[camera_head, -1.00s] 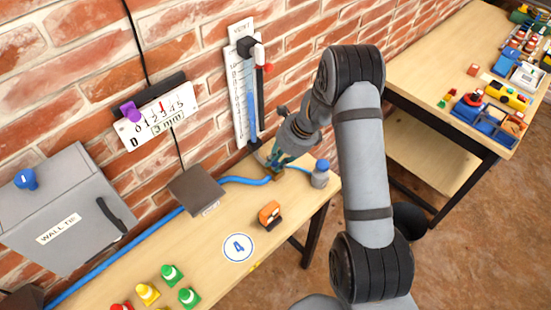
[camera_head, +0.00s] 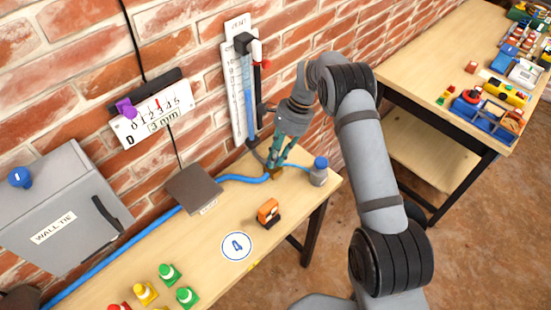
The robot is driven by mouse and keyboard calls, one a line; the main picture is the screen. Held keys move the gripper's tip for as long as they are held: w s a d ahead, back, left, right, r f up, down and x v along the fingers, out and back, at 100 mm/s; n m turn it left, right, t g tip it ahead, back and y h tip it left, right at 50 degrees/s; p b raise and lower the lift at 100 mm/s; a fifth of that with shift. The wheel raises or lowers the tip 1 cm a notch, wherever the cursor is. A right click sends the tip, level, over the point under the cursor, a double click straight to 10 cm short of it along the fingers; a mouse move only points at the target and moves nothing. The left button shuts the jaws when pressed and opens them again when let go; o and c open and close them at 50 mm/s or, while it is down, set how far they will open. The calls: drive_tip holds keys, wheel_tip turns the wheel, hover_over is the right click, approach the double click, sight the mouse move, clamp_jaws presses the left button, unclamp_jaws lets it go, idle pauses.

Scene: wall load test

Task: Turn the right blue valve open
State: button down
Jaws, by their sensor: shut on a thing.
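My gripper (camera_head: 274,168) reaches down to the bench top at the foot of the wall gauge. Its fingers are shut at the small brass-coloured fitting (camera_head: 277,174) on the blue hose (camera_head: 240,178). The fingers hide most of the right blue valve there, so I cannot make out its handle or its angle. The wall gauge (camera_head: 237,100) is a white scale with a clear tube, and a tall blue column (camera_head: 249,100) stands in it.
A blue-capped bottle (camera_head: 318,172) stands just right of my gripper. An orange clamp-like object (camera_head: 268,212) and several coloured cones (camera_head: 168,274) are on the bench (camera_head: 210,255). A grey wall box (camera_head: 62,205) with a blue knob (camera_head: 20,178) is at left.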

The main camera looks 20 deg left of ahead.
drive_tip(key=shift+w+n+g+h, duration=0.1)
drive_tip(key=shift+n+g+h, duration=0.25)
drive_tip(key=shift+n, duration=0.75)
drive_tip(key=c, duration=1.6)
unclamp_jaws()
drive_tip(key=v, duration=0.7)
drive_tip(key=shift+w+r, duration=0.1)
drive_tip(key=shift+r, duration=0.15)
drive_tip(key=shift+f, duration=0.1)
